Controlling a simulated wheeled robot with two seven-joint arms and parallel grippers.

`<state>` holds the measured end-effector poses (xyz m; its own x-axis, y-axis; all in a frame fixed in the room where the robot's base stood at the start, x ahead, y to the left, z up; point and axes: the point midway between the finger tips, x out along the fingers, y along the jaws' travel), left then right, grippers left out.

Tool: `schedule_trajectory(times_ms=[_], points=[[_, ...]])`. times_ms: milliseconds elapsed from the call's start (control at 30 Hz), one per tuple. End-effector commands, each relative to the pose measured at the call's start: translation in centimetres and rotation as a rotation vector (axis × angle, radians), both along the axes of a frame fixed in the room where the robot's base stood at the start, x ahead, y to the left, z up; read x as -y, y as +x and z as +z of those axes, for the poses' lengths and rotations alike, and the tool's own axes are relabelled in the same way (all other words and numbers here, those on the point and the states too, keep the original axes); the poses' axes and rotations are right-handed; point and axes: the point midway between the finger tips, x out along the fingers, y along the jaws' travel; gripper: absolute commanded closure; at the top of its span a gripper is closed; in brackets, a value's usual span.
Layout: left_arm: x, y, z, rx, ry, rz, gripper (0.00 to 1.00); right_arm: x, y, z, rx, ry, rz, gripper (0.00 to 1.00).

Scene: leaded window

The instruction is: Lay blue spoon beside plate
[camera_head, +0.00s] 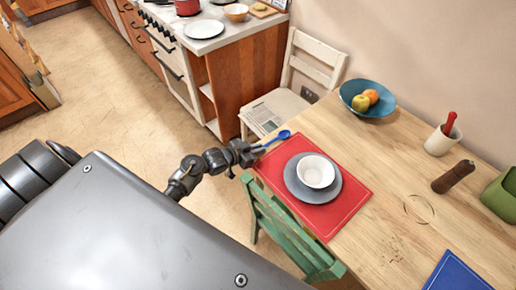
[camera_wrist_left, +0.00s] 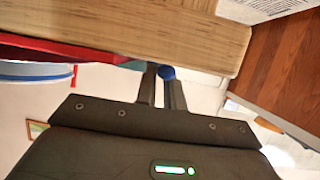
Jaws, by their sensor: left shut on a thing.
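The blue spoon (camera_head: 277,137) is in my left gripper (camera_head: 254,149), at the near left end of the wooden table. Its bowl points right, toward the table. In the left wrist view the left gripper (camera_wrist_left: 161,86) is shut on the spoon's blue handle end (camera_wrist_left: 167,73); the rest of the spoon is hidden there. The grey plate (camera_head: 332,190) lies on the red placemat (camera_head: 335,217) with a white bowl (camera_head: 316,171) on it. The spoon is above and left of the plate in the head view, apart from it. My right gripper is not in view.
A green chair (camera_head: 283,236) stands at the table's near side and a cream chair (camera_head: 300,84) at its left end. The table's middle (camera_head: 385,150) is clear.

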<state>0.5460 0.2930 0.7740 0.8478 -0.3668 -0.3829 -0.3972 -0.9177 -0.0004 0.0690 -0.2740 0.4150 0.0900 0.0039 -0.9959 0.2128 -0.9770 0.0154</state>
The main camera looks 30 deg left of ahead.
Motion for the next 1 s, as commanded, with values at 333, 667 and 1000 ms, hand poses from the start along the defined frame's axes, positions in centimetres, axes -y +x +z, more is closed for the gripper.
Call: schedule_trajectory(times_ms=[333, 667, 1000], points=[[0.0, 0.0, -0.1, 0.0, 0.0, 0.0, 0.68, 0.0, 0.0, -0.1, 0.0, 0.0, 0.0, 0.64], [-0.8, -2.0, 0.5, 0.0, 0.003, -0.002, 0.68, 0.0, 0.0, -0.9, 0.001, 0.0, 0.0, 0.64], [-2.9, -7.7, 2.8, -0.001, 0.002, -0.002, 0.68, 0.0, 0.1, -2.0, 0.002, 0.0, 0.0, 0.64]])
